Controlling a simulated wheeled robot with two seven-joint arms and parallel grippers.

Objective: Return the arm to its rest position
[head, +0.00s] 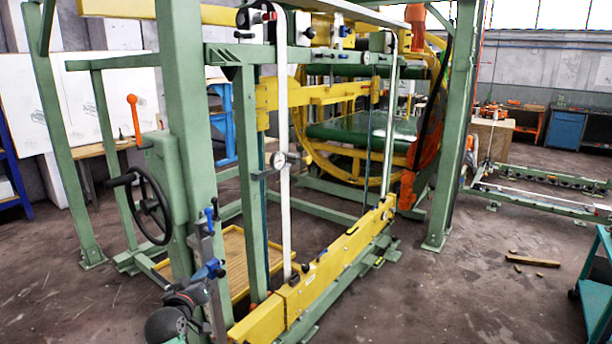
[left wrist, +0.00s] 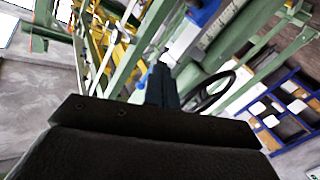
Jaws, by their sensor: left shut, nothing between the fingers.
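My left gripper (head: 212,268) is low in the left half of the head view, with my dark arm below it. It is beside a grey upright bar on the green frame; I cannot tell whether it touches the bar. In the left wrist view its dark fingers (left wrist: 160,82) are together, with nothing visible between them. A blue handle (head: 209,216) is on the bar above the gripper, and a blue part (left wrist: 205,12) shows beyond the fingers in the left wrist view. My right gripper is not in view.
The green frame post (head: 187,120) and a black handwheel (head: 150,205) stand close to the left arm. A yellow beam (head: 335,258) runs low to the right. A yellow-edged wooden platform (head: 222,262) lies behind. Open floor (head: 430,300) is at right, with wood pieces (head: 532,261).

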